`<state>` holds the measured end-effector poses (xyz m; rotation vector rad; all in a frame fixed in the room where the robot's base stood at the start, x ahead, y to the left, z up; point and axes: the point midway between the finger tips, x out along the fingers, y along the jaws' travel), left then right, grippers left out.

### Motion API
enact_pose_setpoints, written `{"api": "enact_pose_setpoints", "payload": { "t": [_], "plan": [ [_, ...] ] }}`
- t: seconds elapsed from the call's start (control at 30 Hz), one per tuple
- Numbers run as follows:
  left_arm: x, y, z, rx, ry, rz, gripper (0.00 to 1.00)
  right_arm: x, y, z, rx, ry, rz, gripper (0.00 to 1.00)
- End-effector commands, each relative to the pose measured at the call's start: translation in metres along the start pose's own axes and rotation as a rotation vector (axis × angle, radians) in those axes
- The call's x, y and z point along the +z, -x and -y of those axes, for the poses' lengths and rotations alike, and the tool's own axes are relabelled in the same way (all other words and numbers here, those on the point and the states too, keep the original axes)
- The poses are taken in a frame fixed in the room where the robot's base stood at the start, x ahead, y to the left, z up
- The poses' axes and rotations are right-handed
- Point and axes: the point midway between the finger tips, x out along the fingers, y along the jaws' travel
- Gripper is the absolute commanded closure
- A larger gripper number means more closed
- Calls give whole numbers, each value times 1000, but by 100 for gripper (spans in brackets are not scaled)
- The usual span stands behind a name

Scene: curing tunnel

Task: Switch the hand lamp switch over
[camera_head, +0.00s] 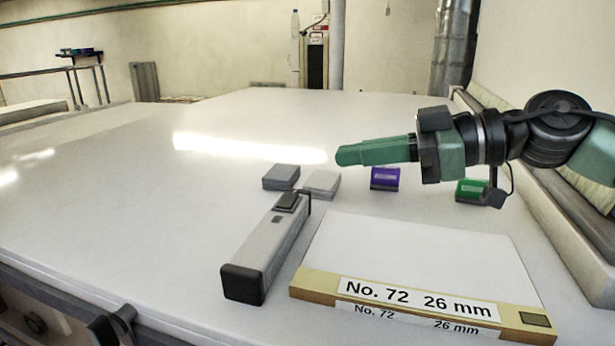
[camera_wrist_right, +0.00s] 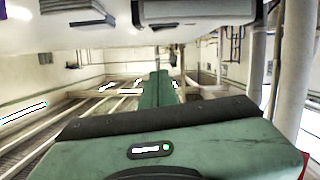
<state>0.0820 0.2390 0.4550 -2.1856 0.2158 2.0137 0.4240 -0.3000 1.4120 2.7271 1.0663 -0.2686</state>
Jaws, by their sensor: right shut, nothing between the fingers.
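The hand lamp (camera_head: 262,252) is a long pale grey bar with a black near end, lying on the white table left of the board. A raised black piece (camera_head: 287,200) sits on top near its far end, with a small dark patch (camera_head: 276,219) just nearer; which is the switch, and its position, I cannot tell. My right gripper (camera_head: 346,155) has green fingers, closed together and empty. It points left, above the table, right of and beyond the lamp, apart from it. Its fingers also show in the right wrist view (camera_wrist_right: 158,88). My left gripper is out of view.
A white board (camera_head: 415,250) labelled "No. 72 26 mm" lies right of the lamp. Dark grey (camera_head: 281,176) and pale grey (camera_head: 321,183) stacks lie beyond it. Purple (camera_head: 384,178) and green (camera_head: 470,189) blocks stand beyond the board. The table's left side is clear.

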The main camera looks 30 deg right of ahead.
Motion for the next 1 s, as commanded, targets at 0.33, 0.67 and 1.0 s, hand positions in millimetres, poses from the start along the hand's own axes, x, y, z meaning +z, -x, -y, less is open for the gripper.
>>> {"api": "enact_pose_setpoints", "payload": {
  "t": [0.33, 0.67, 1.0],
  "plan": [
    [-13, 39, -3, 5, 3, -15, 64, -2, -57, 0, -4, -2, 4, 100],
    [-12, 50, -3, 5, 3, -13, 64, 11, -78, 0, -1, -2, -3, 100],
    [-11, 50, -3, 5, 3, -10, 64, 36, -84, 0, 0, 1, -1, 100]
  ]
}}
